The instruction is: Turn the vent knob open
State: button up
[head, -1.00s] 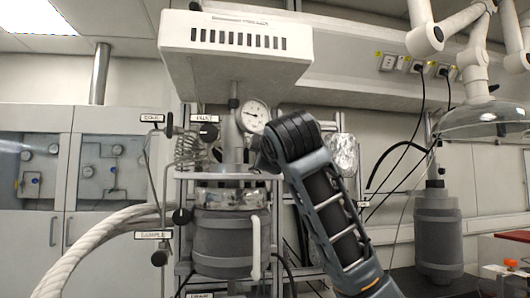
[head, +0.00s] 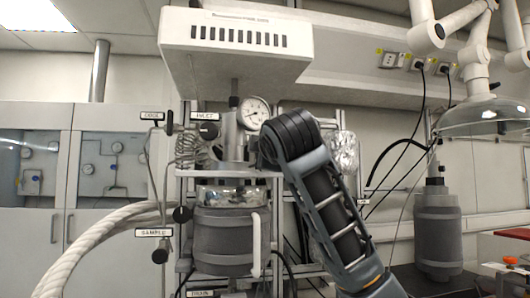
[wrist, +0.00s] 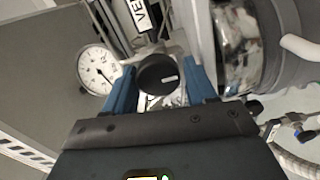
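The vent knob (wrist: 158,76) is a round black knob with a small pale mark on its face. It shows in the wrist view below a white label partly reading "VEN" (wrist: 139,13). My gripper (wrist: 161,80) has its two blue fingers spread, one on each side of the knob. The gaps beside the knob look small, and I cannot tell whether either finger touches it. In the head view my arm hides the knob and most of the gripper.
The pressure gauge (wrist: 97,70) is close to my left finger. The reactor vessel (wrist: 236,45) stands close on the right. In the head view a white hood box (head: 236,45) hangs above. The inlet knob (head: 208,131) and sample knob (head: 160,256) are left of my arm.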

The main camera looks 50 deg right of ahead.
jog(key=shift+o, duration=1.3)
jog(key=shift+s, duration=0.1)
jog(key=b+v, duration=0.1)
jog(key=v, duration=0.6)
jog(key=shift+s+a+b, duration=0.2)
jog(key=shift+s+b, duration=0.05)
jog(key=shift+b, duration=0.15)
